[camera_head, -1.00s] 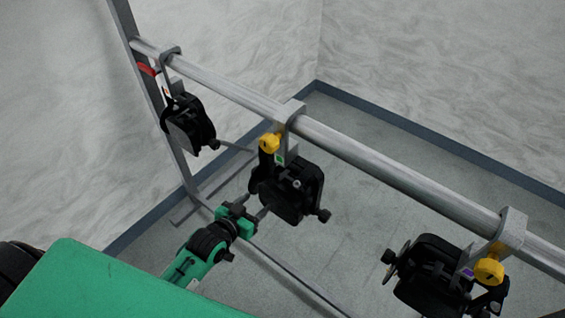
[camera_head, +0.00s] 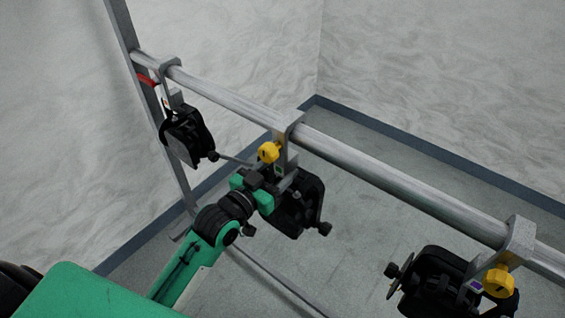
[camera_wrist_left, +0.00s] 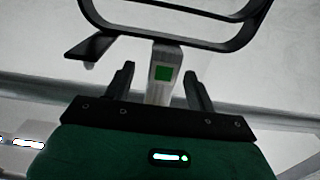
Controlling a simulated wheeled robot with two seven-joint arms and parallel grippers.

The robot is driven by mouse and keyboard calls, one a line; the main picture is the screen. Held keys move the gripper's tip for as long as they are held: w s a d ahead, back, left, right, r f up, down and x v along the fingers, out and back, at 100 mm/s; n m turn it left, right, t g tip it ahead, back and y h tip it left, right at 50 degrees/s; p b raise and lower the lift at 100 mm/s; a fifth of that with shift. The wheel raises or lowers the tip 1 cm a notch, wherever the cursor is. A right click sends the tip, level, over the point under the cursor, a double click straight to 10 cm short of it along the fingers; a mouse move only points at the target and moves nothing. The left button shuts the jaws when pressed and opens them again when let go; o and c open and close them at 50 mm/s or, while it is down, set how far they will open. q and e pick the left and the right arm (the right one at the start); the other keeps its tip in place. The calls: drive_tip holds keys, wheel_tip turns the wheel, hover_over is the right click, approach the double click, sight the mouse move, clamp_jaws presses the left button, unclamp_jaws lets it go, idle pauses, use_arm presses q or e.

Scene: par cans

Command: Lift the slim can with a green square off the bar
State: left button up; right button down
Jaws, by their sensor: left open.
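The slim can with the green square (camera_head: 305,205) is the middle black can. It hangs from the bar (camera_head: 350,168) by a grey hook clamp (camera_head: 290,127) with a yellow knob (camera_head: 268,152). My left gripper (camera_head: 284,181) is at the clamp's lower end, just above the can body, and partly covers both. In the left wrist view, the green square (camera_wrist_left: 163,73) sits on a pale strip between the open fingers of my left gripper (camera_wrist_left: 160,88), with a gap on each side. A dark frame-like part (camera_wrist_left: 172,37) lies beyond the fingertips. My right gripper is not in view.
A second can (camera_head: 188,137) with a red part hangs at the left near the upright post (camera_head: 150,95). A third can (camera_head: 430,285) with a purple square and yellow knob hangs at the lower right. The bar between the middle and right cans is clear.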

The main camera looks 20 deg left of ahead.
sight(292, 154)
use_arm(q)
drive_tip(key=shift+x, duration=0.9)
drive_tip(key=p+x, duration=0.1)
drive_tip(key=x, duration=0.3)
drive_tip(key=shift+w, duration=0.3)
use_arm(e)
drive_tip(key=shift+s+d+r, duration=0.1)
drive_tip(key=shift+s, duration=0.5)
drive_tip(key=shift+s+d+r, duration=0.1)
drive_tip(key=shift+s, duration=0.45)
use_arm(q)
drive_tip(key=shift+a, duration=0.1)
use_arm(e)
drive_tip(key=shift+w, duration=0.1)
use_arm(q)
drive_tip(key=shift+c, duration=1)
clamp_jaws()
drive_tip(key=shift+r, duration=0.15)
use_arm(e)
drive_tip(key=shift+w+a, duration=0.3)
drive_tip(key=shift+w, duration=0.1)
